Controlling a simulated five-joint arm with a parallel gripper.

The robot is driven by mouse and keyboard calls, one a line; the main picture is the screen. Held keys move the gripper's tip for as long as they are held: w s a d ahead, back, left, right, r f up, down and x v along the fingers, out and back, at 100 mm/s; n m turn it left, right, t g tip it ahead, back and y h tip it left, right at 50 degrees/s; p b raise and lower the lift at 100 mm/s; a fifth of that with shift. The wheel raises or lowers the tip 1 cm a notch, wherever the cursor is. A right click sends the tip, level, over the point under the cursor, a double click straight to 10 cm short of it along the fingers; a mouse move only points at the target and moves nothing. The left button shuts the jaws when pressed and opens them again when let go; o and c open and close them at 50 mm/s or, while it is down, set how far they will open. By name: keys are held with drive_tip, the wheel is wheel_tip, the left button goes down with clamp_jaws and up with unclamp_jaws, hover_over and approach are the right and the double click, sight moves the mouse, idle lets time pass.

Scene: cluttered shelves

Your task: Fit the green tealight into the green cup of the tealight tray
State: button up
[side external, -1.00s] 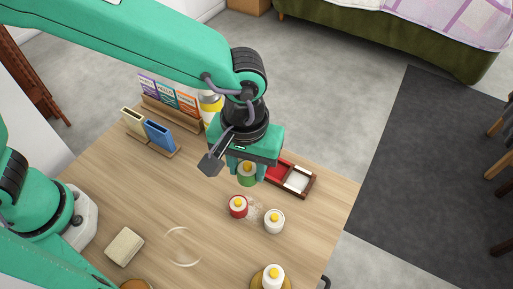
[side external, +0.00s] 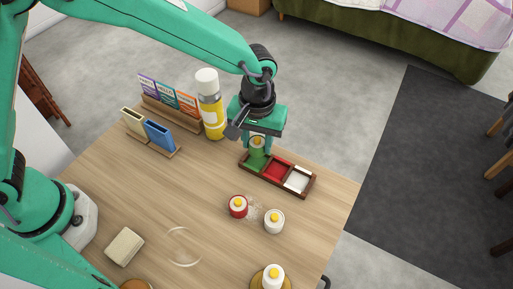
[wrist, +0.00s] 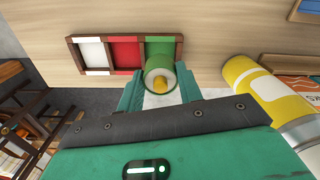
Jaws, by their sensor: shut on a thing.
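The green tealight (side external: 257,146) is held upright between the fingers of my gripper (side external: 257,143). In the side view it is over the green cup (side external: 254,162) at the left end of the tealight tray (side external: 277,187). In the wrist view the tealight (wrist: 160,76) overlaps the near part of the green cup (wrist: 160,50), and my fingers (wrist: 160,92) are on both sides of it. It looks above the cup; the exact gap cannot be told. The tray's red cup (side external: 276,171) and white cup (side external: 297,180) are empty.
A red tealight (side external: 238,206) and a white tealight (side external: 274,221) stand in front of the tray. A tall yellow bottle with a white cap (side external: 211,108) stands close left of my gripper. A candle (side external: 273,277) is near the front edge.

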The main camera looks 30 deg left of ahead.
sight(257, 152)
drive_tip(key=shift+f, duration=2)
drive_tip(key=shift+f, duration=0.1)
drive_tip(key=o, duration=1)
wheel_tip(257, 152, up, 12)
drive_tip(key=shift+r, duration=0.1)
drive_tip(key=shift+a+r, duration=0.1)
